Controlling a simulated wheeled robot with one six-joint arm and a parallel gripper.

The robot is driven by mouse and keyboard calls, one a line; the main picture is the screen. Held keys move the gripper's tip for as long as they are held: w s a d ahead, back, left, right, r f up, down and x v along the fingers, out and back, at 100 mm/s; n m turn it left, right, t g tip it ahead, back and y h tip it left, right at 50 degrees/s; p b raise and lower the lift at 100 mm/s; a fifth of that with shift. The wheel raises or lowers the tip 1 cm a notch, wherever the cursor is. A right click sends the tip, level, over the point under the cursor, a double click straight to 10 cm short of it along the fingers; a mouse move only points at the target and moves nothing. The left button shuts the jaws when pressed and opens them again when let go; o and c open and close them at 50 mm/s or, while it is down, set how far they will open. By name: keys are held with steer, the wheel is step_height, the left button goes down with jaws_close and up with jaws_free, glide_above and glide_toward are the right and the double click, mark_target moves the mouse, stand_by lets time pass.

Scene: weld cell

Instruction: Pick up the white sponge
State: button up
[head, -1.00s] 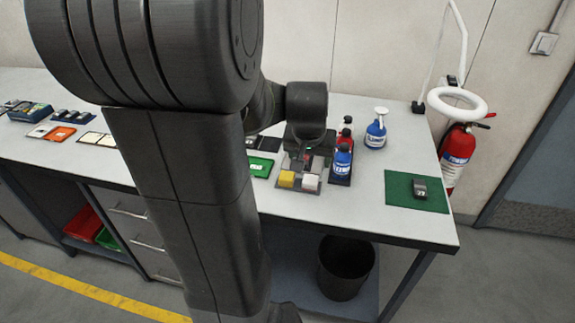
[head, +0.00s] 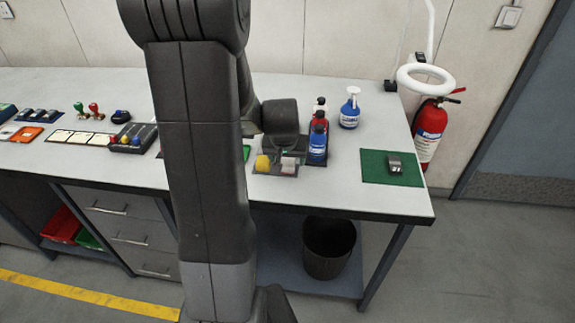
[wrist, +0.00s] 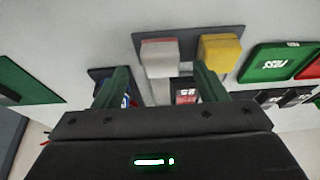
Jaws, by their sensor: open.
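The white sponge (wrist: 161,60) sits in a small grey tray (wrist: 190,34) next to a yellow sponge (wrist: 219,50) in the wrist view. In the head view the white sponge (head: 290,165) is at the tray's front right, with the yellow one (head: 262,163) to its left. My gripper (wrist: 161,78) is open and empty. Its green fingers show to the left and right of the white sponge in the wrist view; the right finger overlaps the yellow sponge's lower edge. Whether they touch either is unclear. In the head view my wrist hangs over the tray and hides its back part.
Blue and red bottles (head: 317,145) stand just right of the tray, with a spray bottle (head: 349,110) behind. A green mat (head: 375,168) with a dark object lies farther right. A bin (head: 328,250) stands under the table.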

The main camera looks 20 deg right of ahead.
mark_target(287, 163)
steer(key=shift+x, duration=1.5)
steer(key=shift+c, duration=0.3)
steer(key=c, duration=1.1)
steer(key=shift+r, duration=0.1)
step_height(287, 163, up, 10)
steer(key=shift+f, duration=0.1)
